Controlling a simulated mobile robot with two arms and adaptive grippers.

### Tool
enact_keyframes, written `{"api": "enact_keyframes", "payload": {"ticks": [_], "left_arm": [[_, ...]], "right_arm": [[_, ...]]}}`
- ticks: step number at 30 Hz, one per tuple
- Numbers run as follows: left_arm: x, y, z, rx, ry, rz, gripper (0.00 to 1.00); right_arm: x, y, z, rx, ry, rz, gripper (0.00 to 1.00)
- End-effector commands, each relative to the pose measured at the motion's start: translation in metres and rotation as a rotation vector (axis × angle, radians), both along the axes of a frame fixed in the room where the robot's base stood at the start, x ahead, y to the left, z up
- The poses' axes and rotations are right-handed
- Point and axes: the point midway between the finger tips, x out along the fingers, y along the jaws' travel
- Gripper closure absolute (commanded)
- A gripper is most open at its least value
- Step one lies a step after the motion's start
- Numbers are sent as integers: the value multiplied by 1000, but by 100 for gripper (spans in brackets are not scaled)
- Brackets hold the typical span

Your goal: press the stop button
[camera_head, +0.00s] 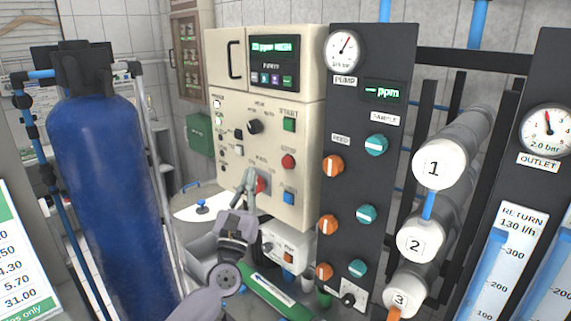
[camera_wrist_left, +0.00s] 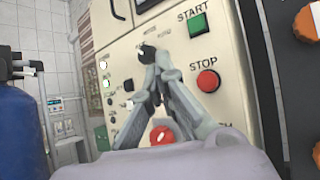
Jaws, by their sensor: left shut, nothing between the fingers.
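The stop button is a round red button (camera_head: 288,161) on the cream control panel (camera_head: 226,183), below the green START button (camera_head: 289,125) and above a blue button (camera_head: 288,197). In the left wrist view the stop button (camera_wrist_left: 208,81) is right of my fingertips, under the label STOP. My left gripper (camera_head: 247,178) is shut and empty, in front of the panel, lower left of the stop button and apart from it. In the left wrist view its fingertips (camera_wrist_left: 158,68) meet. My right gripper is not in view.
A larger red knob (camera_head: 261,184) is close behind my left gripper. A black selector knob (camera_head: 255,126) is higher on the panel. A dark panel with orange and teal knobs (camera_head: 376,145) stands right. A blue tank (camera_head: 108,200) stands left.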

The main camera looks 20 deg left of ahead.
Motion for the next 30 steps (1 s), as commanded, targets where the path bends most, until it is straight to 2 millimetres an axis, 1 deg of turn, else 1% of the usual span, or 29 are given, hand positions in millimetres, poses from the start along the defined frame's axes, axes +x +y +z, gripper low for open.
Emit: {"api": "enact_keyframes", "payload": {"ticks": [8,13,17,25,27,30], "left_arm": [[0,0,0,1,0,0,100],[8,-3,0,1,-1,-1,100],[22,-8,-1,1,0,-1,100],[59,-21,-1,4,0,0,100],[66,-23,-4,2,-1,1,100],[75,-27,-3,1,0,0,100]], "right_arm": [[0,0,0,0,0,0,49],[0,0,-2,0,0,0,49],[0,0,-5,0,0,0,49],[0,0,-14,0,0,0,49],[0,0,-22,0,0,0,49],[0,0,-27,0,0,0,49]]}}
